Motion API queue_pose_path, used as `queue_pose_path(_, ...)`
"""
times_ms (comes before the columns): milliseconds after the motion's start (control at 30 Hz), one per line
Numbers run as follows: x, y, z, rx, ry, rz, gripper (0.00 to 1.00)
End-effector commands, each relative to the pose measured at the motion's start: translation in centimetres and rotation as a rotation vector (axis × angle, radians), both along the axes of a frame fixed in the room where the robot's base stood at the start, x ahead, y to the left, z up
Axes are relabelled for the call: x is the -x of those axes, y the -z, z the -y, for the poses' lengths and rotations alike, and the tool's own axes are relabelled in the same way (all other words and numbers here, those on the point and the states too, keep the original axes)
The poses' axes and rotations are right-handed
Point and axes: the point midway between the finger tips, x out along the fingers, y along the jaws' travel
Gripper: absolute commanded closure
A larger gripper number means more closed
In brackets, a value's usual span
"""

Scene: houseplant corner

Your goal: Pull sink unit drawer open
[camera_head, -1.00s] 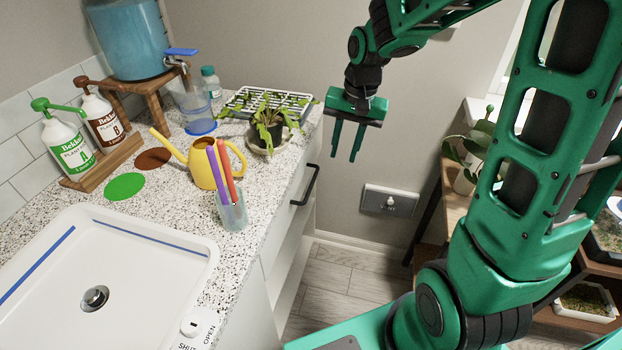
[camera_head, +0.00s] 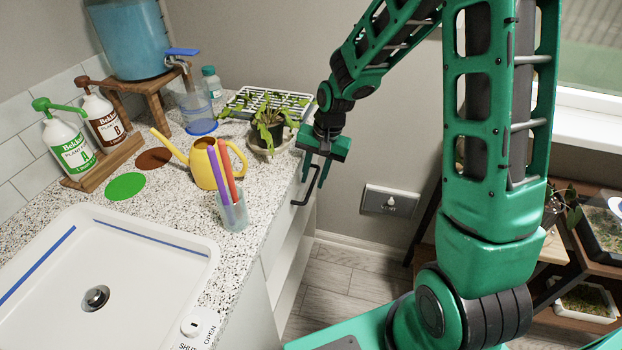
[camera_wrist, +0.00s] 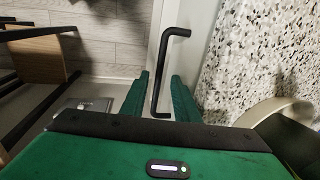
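The sink unit drawer (camera_head: 284,217) is a white front under the speckled counter, and it looks shut. In the wrist view the handle (camera_wrist: 160,75) runs up from between the fingers of my gripper (camera_wrist: 163,88), with a gap visible on both sides. The fingers are around the near end of the handle, not closed on it.
The speckled counter (camera_head: 170,210) holds a potted plant (camera_head: 267,122) at its right edge, close to my gripper. Floor (camera_head: 345,285) is free in front of the drawer.

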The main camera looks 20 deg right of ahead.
Motion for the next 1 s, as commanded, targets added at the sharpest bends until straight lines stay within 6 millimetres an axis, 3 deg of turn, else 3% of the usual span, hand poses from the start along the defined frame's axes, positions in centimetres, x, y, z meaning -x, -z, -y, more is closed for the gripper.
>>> queue_pose_path(433, -0.09, 1.01, -0.12, 0.001, 0.000, 0.001, 0.72)
queue_pose_path(567, -0.10, 1.00, -0.10, 0.001, 0.000, 0.001, 1.00)
queue_pose_path(1000, -0.39, 0.93, -0.56, -0.002, -0.021, 0.003, 1.00)
